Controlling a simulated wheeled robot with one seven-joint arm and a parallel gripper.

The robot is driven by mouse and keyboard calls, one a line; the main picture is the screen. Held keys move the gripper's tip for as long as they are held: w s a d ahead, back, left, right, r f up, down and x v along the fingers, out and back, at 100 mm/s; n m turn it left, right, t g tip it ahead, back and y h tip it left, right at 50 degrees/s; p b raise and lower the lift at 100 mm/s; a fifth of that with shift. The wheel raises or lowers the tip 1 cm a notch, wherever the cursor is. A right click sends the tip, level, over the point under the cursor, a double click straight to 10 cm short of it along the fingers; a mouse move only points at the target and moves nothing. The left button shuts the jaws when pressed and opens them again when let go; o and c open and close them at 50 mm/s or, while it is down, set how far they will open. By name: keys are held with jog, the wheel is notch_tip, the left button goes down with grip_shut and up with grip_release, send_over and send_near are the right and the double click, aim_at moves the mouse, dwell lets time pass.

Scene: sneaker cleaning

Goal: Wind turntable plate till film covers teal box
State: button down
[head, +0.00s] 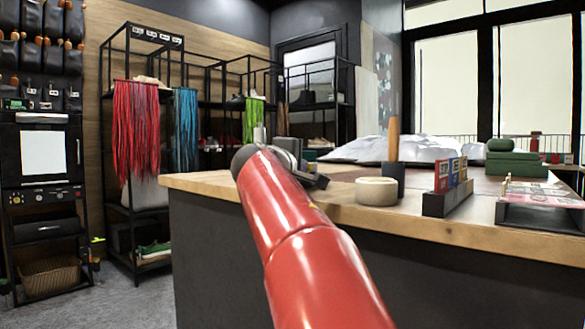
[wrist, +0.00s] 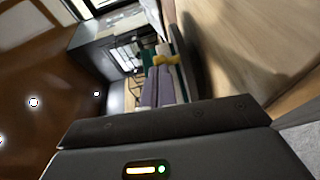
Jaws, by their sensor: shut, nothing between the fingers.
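My red arm reaches from the bottom of the head view to the left part of the counter. My gripper (head: 315,180) is at its end, low over the wooden counter top, small and partly hidden by the arm. It is shut and empty. Its dark housing fills the bottom of the wrist view. I cannot make out a turntable plate. A white crumpled sheet (head: 385,150) lies on the counter beyond and right of my gripper; I cannot tell whether it is the film. A small teal-green thing (head: 309,155) shows just behind my gripper; whether it is the teal box is unclear.
Black racks stand behind. The wrist view shows a blurred purple, white and teal bundle (wrist: 160,80) with a yellow tie.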

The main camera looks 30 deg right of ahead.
jog(key=shift+s+d, duration=0.25)
jog(key=shift+d, duration=0.95)
jog(key=shift+d+p, duration=0.3)
jog(key=shift+d, duration=0.65)
jog(key=shift+d, duration=0.15)
